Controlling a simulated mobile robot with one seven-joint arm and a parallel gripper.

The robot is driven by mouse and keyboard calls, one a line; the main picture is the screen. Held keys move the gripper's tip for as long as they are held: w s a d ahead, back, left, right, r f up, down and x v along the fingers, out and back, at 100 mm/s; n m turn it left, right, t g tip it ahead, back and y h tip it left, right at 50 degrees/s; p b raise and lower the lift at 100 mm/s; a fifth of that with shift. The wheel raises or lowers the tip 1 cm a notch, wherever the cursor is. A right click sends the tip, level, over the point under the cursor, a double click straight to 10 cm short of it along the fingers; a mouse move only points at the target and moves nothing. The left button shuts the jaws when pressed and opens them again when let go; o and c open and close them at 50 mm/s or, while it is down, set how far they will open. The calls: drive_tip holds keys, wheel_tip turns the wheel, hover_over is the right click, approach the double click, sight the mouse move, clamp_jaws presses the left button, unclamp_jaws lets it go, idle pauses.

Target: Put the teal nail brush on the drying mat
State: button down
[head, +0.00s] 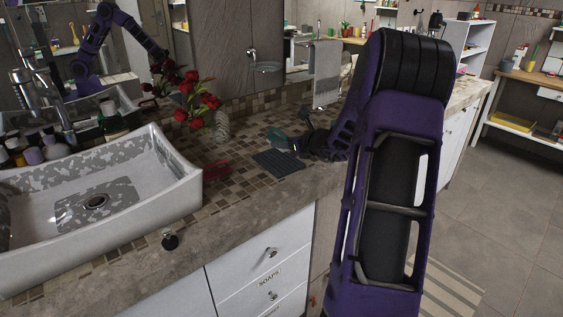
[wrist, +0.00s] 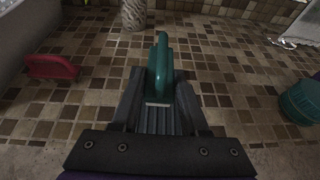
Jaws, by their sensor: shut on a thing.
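The teal nail brush (wrist: 162,70) is held between my gripper's fingers (wrist: 160,104), its far end pointing away from the wrist. In the head view the brush (head: 277,138) shows at the left of my gripper (head: 296,146), above the counter. The dark grey ribbed drying mat (head: 278,164) lies on the counter in front of the brush, near the front edge. In the wrist view a ribbed strip of the mat (wrist: 158,124) shows between the fingers; the rest is hidden. The gap between brush and mat is hard to judge.
A red object (head: 216,170) lies left of the mat. A vase (head: 222,128) with red flowers stands behind it. A teal cup-like container (wrist: 300,101) stands at the right in the wrist view.

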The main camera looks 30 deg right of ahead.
sight(283, 164)
drive_tip(key=shift+f+b, duration=0.45)
drive_tip(key=shift+f, duration=2)
drive_tip(key=shift+f, duration=0.1)
drive_tip(key=shift+c, duration=2.1)
unclamp_jaws()
drive_tip(key=shift+s+r, duration=0.2)
drive_tip(key=shift+r, duration=0.05)
drive_tip(key=p+v, duration=0.1)
drive_tip(key=v, duration=1)
drive_tip(key=shift+s, duration=0.3)
